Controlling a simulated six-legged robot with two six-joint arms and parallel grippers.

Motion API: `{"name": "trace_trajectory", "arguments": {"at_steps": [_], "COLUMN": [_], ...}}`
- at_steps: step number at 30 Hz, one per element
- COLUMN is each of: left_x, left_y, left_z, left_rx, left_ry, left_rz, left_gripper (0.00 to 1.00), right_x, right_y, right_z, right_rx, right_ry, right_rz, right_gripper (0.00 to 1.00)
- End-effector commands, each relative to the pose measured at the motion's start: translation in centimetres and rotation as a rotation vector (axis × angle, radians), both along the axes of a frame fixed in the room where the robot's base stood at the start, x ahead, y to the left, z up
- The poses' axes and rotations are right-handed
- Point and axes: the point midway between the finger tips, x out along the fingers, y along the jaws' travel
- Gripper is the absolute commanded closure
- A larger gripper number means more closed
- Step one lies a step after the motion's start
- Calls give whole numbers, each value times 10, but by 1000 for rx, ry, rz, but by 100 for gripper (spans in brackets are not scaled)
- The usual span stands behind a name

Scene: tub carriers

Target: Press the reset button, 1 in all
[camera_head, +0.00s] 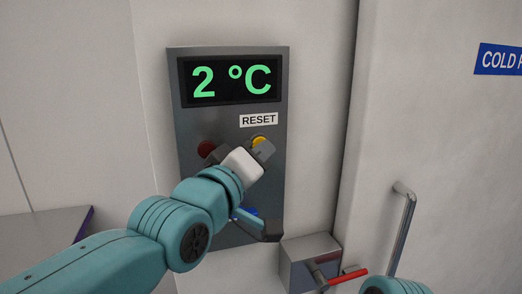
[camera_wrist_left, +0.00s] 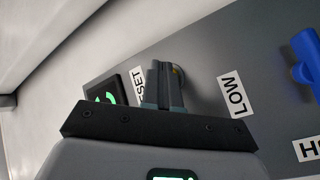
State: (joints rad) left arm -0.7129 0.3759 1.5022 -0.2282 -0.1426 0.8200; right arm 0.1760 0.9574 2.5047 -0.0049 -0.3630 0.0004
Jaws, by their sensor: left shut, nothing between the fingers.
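The grey control panel (camera_head: 226,123) is on the wall, with a white RESET label (camera_head: 258,120). Right below the label is a yellow button (camera_head: 259,140), partly covered by my left gripper (camera_head: 264,150). That gripper is shut and empty, its fingertips at the button's lower edge. The RESET label is partly hidden there. My right gripper is not in view.
The display (camera_head: 231,80) reads 2 °C in green. A red button (camera_head: 206,148) is left of the gripper. A blue lever (camera_wrist_left: 307,55) and a LOW label (camera_wrist_left: 232,95) are on the panel. A grey box (camera_head: 308,258) with a red-handled lever and a door handle (camera_head: 404,225) are at right.

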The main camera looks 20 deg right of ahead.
Motion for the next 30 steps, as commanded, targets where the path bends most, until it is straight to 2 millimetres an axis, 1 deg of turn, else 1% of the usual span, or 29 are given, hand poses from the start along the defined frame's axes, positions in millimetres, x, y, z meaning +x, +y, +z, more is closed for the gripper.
{"name": "trace_trajectory", "arguments": {"at_steps": [1,7,20,23,29,30], "left_x": [-2,-9,-11,-17,-38,-42], "left_y": [0,0,-1,-1,-1,-2], "left_z": [-2,-2,0,1,1,4], "left_rx": [-1,-1,1,-2,-2,0], "left_ry": [-3,-3,0,0,2,1], "left_rz": [0,-3,-6,-8,-7,-7], "left_gripper": [100,100,100,100,100,100], "right_x": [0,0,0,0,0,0], "right_y": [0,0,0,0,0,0], "right_z": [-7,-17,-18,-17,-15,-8], "right_rx": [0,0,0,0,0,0], "right_ry": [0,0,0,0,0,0], "right_rz": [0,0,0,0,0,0], "right_gripper": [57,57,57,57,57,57]}}
